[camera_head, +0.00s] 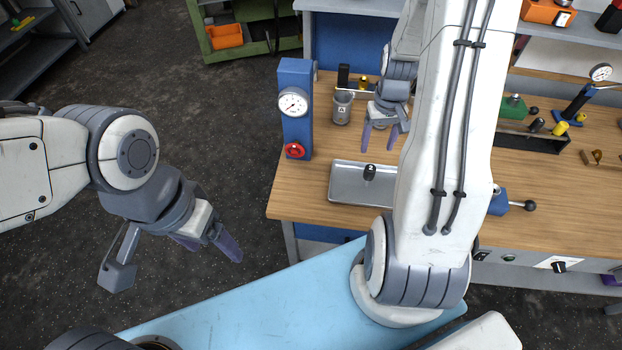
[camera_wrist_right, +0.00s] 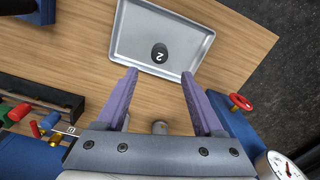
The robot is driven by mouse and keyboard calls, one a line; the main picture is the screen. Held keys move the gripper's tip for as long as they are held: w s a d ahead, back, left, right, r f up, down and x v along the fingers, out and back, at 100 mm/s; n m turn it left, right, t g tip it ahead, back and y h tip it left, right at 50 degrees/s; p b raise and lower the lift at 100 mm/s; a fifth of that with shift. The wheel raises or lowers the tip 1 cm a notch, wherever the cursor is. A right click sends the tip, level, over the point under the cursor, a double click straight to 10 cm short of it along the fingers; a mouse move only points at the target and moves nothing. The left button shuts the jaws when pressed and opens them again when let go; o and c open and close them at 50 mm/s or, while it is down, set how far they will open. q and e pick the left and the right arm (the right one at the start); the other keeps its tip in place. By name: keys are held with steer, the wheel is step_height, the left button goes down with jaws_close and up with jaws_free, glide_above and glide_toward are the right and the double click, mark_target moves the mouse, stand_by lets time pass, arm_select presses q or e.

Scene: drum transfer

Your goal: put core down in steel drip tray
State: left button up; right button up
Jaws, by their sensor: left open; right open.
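The steel drip tray (camera_head: 347,192) is a shallow silver tray on the wooden bench. It also shows at the top of the right wrist view (camera_wrist_right: 190,30). A dark core marked 2 (camera_head: 370,173) rests inside the tray, and it shows near the tray's edge in the right wrist view (camera_wrist_right: 159,53). My right gripper (camera_head: 380,142) is open and empty beside the tray; its purple fingers point toward the core (camera_wrist_right: 159,75) but stand apart from it. My left gripper (camera_head: 212,252) is open and empty, away from the bench at the left. My right arm hides the tray's right end.
A blue stand with a gauge (camera_head: 297,108) and a red handwheel (camera_head: 295,150) stands left of the tray. A grey canister marked A (camera_head: 342,108) stands behind. A dark rack (camera_head: 530,138) with several small parts lies at right. The bench's front left is clear.

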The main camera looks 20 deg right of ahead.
steer(key=s+a+r+n, duration=0.1)
steer(key=a+r+n, duration=0.25)
steer(key=a, duration=0.65)
steer(key=s+a+r+n, duration=0.15)
steer(key=a+r, duration=0.35)
steer(key=a, duration=0.5)
steer(key=s+a+r+n, duration=0.2)
steer(key=s+a, duration=0.3)
steer(key=s, duration=0.2)
steer(key=s+a+r+n+y, duration=0.1)
steer(key=s+a+r+n, duration=0.2)
steer(key=s+a, duration=0.3)
steer(key=shift+s+a, duration=0.25)
steer(key=shift+s, duration=0.55)
